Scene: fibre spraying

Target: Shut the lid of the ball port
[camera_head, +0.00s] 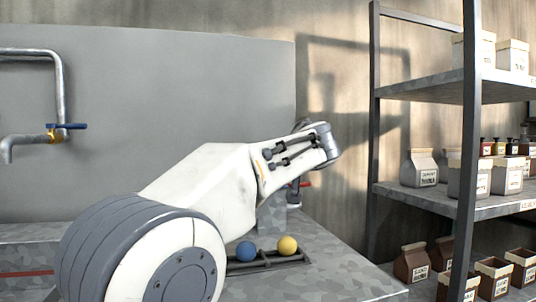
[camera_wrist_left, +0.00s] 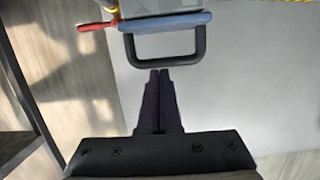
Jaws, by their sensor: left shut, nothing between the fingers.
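In the left wrist view a blue panel (camera_wrist_left: 165,22) with a black U-shaped handle (camera_wrist_left: 167,58) shows at the top, likely the ball port lid. Its hinge and how far it stands open cannot be made out. My left gripper (camera_wrist_left: 160,75) is shut and empty. Its fingertips are in line with the handle's crossbar; whether they touch it cannot be told. In the head view my left arm hides the gripper, lid and most of the port. A small red part (camera_head: 304,184) shows just past the wrist. My right gripper is not in view.
A blue ball (camera_head: 246,251) and a yellow ball (camera_head: 287,245) sit in a dark rack (camera_head: 265,263) on the grey bench (camera_head: 335,270). A shelf (camera_head: 430,200) with boxes and bags stands at right. A pipe with a blue-handled tap (camera_head: 65,126) is at left.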

